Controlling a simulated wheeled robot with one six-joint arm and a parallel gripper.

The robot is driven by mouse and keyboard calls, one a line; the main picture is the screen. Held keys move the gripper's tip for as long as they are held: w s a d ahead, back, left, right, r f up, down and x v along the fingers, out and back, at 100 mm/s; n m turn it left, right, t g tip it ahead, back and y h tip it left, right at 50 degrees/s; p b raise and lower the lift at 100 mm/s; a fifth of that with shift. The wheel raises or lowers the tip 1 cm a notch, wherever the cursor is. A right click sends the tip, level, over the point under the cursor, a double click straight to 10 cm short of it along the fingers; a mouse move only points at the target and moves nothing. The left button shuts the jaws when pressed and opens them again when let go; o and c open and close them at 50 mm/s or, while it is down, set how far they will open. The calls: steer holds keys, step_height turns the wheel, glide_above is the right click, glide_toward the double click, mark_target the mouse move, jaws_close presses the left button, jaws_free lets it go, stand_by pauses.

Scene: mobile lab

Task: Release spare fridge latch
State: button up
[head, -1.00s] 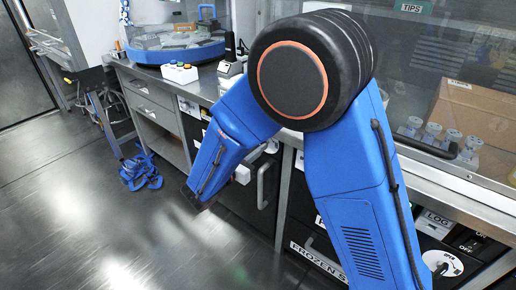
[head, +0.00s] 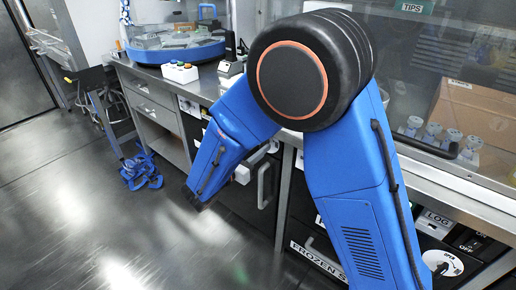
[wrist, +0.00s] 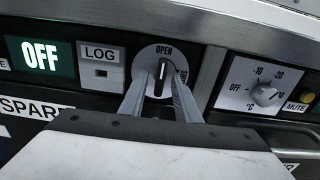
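In the wrist view, a round white latch dial (wrist: 147,61) with a black bar handle (wrist: 162,76) sits on a dark panel. The bar stands nearly upright, with its upper end toward the word OPEN. A second word at the dial's right edge is partly hidden. My gripper (wrist: 160,88) has one finger on each side of the bar, with visible gaps between the fingers and the bar. The fingers look open and hold nothing. A SPARE label (wrist: 32,108) shows at the left, partly cut off.
A lit OFF display (wrist: 40,55) and a LOG socket (wrist: 101,68) are left of the dial. A temperature knob (wrist: 264,94) and MUTE button (wrist: 306,98) are to the right. A white slab-like surface (wrist: 130,158) fills the lower wrist view. Open floor (head: 90,220) lies left of the bench.

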steer(key=v, duration=1.7)
steer(key=shift+s+a, duration=0.1)
